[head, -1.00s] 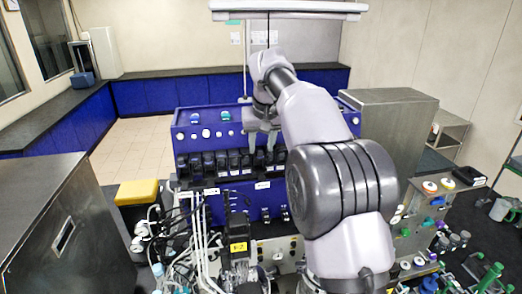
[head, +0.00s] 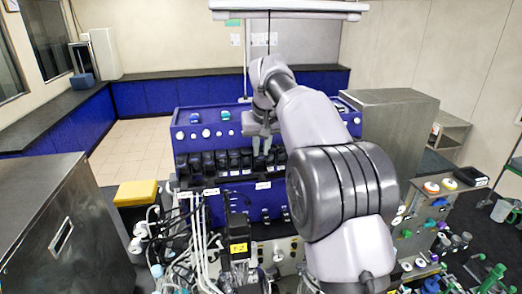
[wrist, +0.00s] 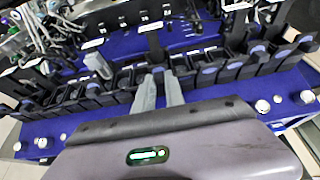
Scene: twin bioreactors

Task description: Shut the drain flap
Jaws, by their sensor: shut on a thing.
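A row of black flaps (head: 205,165) runs along the front of the blue unit. I cannot read which of them is labelled as the drain. My gripper (head: 262,150) reaches down from above to the right half of this row. In the wrist view, its two grey fingers (wrist: 161,78) are close together, shut on one black flap (wrist: 158,68). The fingers hide part of that flap, and its exact angle is hard to tell. Other flaps stand close on both sides of it.
The blue unit (head: 225,145) has round knobs on top. White tubes and cables (head: 195,235) crowd its lower left front. A steel cabinet (head: 60,235) stands at the left, another (head: 395,125) at the right. The right bench holds several small coloured parts.

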